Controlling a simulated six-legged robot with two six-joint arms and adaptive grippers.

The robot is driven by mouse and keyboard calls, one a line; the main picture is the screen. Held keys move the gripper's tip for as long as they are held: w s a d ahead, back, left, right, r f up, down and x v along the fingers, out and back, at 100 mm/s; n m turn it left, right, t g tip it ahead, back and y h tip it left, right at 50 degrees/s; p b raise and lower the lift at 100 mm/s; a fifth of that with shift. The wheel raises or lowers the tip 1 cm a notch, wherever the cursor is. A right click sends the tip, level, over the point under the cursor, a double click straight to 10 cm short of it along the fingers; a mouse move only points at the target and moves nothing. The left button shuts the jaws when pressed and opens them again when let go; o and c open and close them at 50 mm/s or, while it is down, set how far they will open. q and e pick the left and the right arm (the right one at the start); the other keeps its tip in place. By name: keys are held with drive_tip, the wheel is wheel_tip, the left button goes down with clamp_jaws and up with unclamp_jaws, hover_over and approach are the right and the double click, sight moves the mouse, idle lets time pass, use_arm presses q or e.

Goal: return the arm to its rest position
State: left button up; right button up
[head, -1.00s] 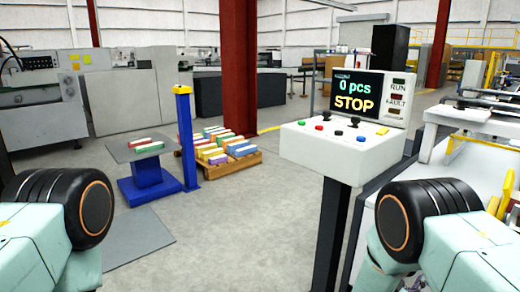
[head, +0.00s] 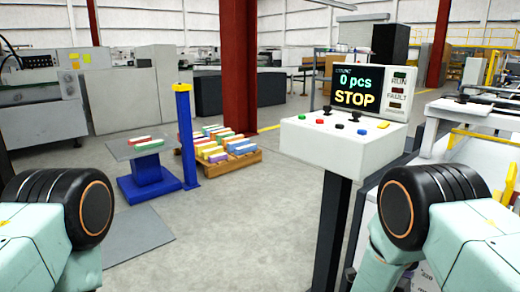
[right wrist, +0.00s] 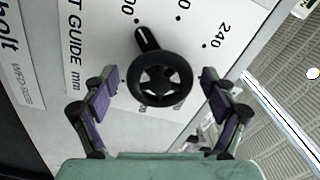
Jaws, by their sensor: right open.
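In the right wrist view my right gripper (right wrist: 160,77) is open. Its two dark fingers with purple pads stand wide apart, left and right of a black handwheel (right wrist: 185,68) with a pointer. No finger touches the wheel, and the gap between the jaws is empty. The wheel sits on a white dial plate (right wrist: 110,45) marked "GUIDE mm" with numbers such as 240. In the head view my right arm (head: 430,215) is bent at the lower right, with its gripper out of sight. My left arm (head: 60,215) is at the lower left, and its gripper is not visible.
A white control console (head: 345,140) on a dark post stands just left of my right arm; its screen (head: 355,90) reads "0 pcs STOP". Machine parts (head: 470,110) are at the right. A blue stand (head: 148,175) and a pallet of boxes (head: 220,150) are farther left. Open floor lies between.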

drive_tip(key=shift+m, duration=0.9)
drive_tip(key=shift+s, duration=0.1)
